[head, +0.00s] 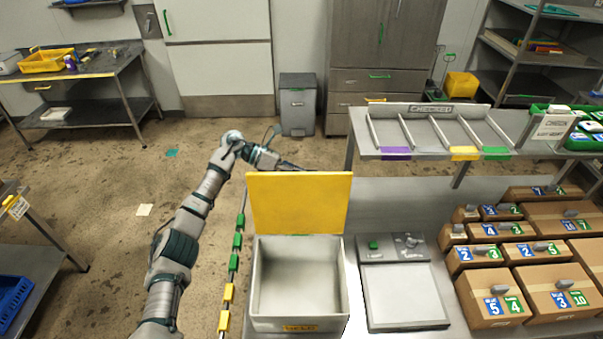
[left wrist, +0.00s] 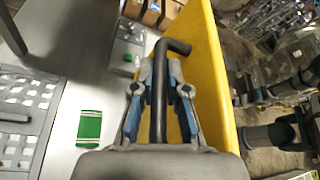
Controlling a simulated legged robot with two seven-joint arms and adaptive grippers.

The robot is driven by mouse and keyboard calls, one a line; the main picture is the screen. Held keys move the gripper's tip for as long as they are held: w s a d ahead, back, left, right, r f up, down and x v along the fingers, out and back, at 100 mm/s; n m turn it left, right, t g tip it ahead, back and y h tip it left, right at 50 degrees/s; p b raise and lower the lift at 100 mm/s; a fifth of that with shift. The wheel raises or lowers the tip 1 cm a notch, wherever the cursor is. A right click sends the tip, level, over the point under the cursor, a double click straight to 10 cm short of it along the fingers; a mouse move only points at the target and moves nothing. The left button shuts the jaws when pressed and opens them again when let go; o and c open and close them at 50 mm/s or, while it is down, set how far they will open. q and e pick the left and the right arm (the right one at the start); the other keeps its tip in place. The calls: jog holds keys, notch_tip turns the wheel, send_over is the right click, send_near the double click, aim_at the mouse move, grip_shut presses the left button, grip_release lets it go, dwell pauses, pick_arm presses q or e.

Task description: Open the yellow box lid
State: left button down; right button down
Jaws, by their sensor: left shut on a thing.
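In the head view, the yellow lid (head: 300,203) stands roughly upright at the back edge of the box (head: 256,285). The box is open and its grey inside looks empty. My left arm reaches around the left to behind the lid, where the gripper's tips are hidden from the head. In the left wrist view, my left gripper (left wrist: 161,75) is shut on the black bent handle (left wrist: 174,46) beside the yellow lid (left wrist: 208,75). My right gripper is in neither view.
A grey scale-like device (head: 400,295) stands right of the box. Several labelled cartons (head: 495,300) sit further right. A raised metal shelf (head: 440,150) with dividers is behind them. Green and yellow markers (head: 237,240) line the table's left edge. The floor beyond is open.

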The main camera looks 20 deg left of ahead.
pick_arm(q)
jog(key=c, duration=1.4)
grip_release()
jog(key=shift+r, duration=0.35)
jog(key=shift+c, duration=0.2)
jog(key=shift+s+f, duration=0.1)
jog(key=shift+a, duration=0.2)
jog(key=v, duration=1.2)
jog(key=shift+d, duration=0.15)
